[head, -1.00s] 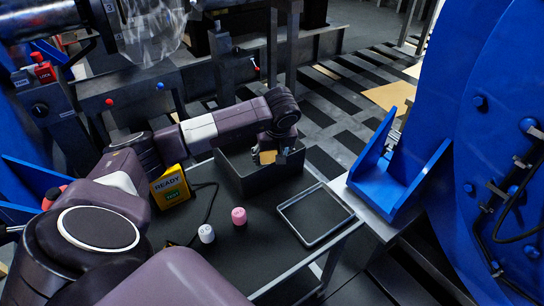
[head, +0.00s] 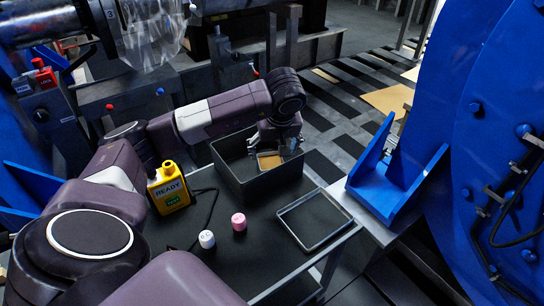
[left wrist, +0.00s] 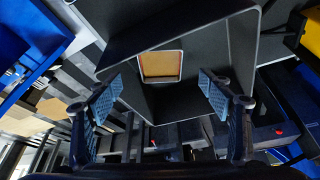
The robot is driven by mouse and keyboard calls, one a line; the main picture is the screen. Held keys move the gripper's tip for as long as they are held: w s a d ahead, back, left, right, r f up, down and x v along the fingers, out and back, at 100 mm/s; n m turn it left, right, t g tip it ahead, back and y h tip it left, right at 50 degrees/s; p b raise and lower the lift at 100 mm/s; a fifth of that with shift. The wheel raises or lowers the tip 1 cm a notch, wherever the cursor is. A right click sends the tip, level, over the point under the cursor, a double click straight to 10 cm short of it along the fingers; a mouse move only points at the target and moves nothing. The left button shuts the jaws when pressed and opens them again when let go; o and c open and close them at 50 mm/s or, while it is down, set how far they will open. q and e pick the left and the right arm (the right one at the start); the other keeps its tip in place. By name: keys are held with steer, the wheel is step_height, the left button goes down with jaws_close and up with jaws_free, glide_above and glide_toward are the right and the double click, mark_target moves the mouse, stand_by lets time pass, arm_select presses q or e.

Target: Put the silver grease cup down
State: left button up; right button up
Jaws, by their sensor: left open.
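A small square cup with a pale silvery rim and a tan inside, which I take as the silver grease cup (head: 270,161), is in the dark open bin (head: 236,182) on the table. In the left wrist view the cup (left wrist: 160,66) shows inside the bin's walls, between and beyond the fingertips. My left gripper (head: 275,145) is over the bin and open. In the left wrist view its two blue-padded fingers (left wrist: 160,92) stand wide apart, with a gap to the cup on both sides. Whether the cup rests flat on the bin floor is hard to tell. My right gripper is not in view.
A yellow READY bottle (head: 168,190) stands left of the bin. A white cylinder (head: 206,240) and a pink cylinder (head: 238,222) stand in front of it. An empty shallow tray (head: 290,232) lies to the right. A blue bracket (head: 385,195) stands beyond the table's right edge.

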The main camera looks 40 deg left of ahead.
arm_select(q)
steer(key=v, duration=0.4)
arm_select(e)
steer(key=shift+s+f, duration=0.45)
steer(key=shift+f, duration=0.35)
